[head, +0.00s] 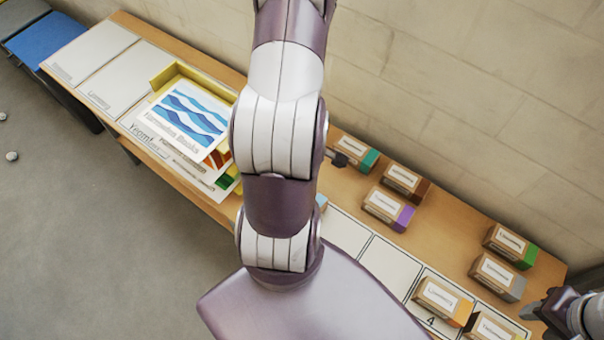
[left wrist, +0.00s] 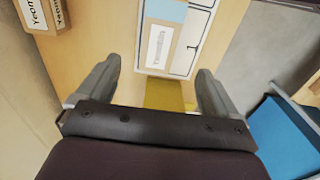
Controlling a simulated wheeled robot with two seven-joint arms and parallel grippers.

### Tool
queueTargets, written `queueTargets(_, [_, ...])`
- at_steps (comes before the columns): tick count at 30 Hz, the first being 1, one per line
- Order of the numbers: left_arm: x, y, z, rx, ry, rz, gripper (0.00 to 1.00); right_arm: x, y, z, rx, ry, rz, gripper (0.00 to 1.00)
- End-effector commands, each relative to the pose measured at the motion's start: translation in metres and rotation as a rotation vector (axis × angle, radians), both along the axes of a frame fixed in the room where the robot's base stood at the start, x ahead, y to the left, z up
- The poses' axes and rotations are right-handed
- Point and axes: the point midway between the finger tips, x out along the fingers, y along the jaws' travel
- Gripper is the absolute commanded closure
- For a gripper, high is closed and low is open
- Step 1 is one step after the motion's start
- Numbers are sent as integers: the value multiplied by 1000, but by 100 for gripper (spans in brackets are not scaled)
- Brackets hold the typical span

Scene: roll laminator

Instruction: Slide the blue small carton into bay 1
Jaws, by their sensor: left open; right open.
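The blue small carton (left wrist: 159,45) shows in the left wrist view, brown with a white label and a blue end. It lies beyond my left fingertips, over the left part of a white bay with a black outline (left wrist: 196,42). No bay number is readable there. My left gripper (left wrist: 157,75) is open, with nothing between its fingers. In the head view my left arm hides most of this carton; only a bit of blue shows at the arm's right edge. My right gripper (head: 543,306) is open and empty at the right edge of the head view.
More cartons stand behind the bays, including teal (head: 356,152), purple (head: 388,208) and green (head: 510,246) ended ones. An orange-ended carton (head: 442,300) sits in bay 4. Two bays left of it look empty. A yellow tray (head: 166,75) with printed sheets is left of my arm.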

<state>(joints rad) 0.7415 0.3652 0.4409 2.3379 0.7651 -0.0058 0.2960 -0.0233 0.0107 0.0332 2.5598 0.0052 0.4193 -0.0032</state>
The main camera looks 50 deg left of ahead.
Motion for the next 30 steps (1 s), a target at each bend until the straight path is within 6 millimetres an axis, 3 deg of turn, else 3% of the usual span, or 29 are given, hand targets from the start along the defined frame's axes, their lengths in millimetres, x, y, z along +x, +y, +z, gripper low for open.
queueTargets(6, [0,-1,-57,-3,0,-4,6,0,0,-46,0,1,0,57])
queueTargets(15, [1,-1,-113,-4,-1,-7,6,0,0,-79,0,1,0,57])
queueTargets(27, [1,-1,-122,-4,-1,-9,6,0,0,-82,0,0,0,57])
queueTargets(28, [1,-1,-122,-4,-1,-9,10,0,0,-82,0,0,0,57])
queueTargets(30, [1,-1,-122,-4,-1,-9,32,0,0,-82,0,0,0,57])
